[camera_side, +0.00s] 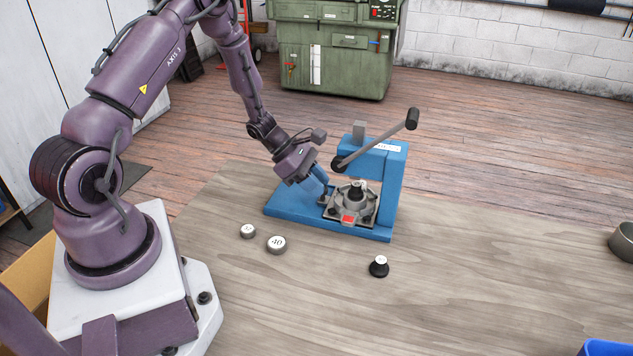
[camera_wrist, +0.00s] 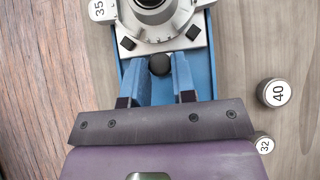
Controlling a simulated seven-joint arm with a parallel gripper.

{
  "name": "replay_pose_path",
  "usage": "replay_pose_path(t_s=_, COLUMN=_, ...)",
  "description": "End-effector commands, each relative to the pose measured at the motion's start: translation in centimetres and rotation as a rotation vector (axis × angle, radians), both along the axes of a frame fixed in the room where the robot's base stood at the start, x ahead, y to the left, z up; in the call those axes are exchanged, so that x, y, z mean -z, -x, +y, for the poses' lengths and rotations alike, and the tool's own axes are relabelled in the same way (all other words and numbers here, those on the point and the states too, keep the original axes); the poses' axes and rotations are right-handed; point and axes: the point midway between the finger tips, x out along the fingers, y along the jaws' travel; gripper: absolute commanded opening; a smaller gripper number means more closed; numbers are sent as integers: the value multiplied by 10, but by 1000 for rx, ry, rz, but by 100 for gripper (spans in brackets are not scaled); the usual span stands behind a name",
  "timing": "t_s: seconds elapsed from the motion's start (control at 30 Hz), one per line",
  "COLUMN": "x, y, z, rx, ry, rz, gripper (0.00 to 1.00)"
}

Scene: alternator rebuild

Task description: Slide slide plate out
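The slide plate (camera_side: 367,222) is a grey metal plate on the blue press base (camera_side: 300,210), and a round grey housing (camera_side: 341,206) sits on it. In the wrist view the plate (camera_wrist: 197,41) is at the top, with a black knob (camera_wrist: 159,65) at its near edge. My gripper (camera_wrist: 159,72) has its two blue fingers on either side of that knob, with no clear gap showing, so it looks shut on it. In the side view my gripper (camera_side: 325,194) reaches down at the plate's left edge. The knob is largely hidden there.
The press frame (camera_side: 391,185) and its lever (camera_side: 385,139) rise behind the plate. A cylinder marked 40 (camera_side: 276,245), a smaller one (camera_side: 248,231) and a black-based piece (camera_side: 379,267) stand on the table in front. A grey bowl (camera_side: 623,241) is far right.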

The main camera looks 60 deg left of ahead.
Motion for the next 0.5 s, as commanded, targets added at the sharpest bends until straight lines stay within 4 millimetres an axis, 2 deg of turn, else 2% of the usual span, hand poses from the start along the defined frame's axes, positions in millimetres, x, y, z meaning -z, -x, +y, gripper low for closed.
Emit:
replay_pose_path(t_s=0.03, x=0, y=0, z=0, rx=0, ry=0, rz=0, gripper=9)
replay_pose_path(t_s=0.07, x=0, y=0, z=0, rx=0, ry=0, rz=0, gripper=2)
replay_pose_path(t_s=0.1, x=0, y=0, z=0, rx=0, ry=0, rz=0, gripper=0)
replay_pose_path(t_s=0.27, x=0, y=3, z=3, rx=-1, ry=0, rz=0, gripper=0)
replay_pose_path(t_s=0.37, x=0, y=14, z=16, rx=-6, ry=-1, rz=1, gripper=0)
replay_pose_path(t_s=0.5, x=0, y=41, z=43, rx=-8, ry=-2, rz=0, gripper=0)
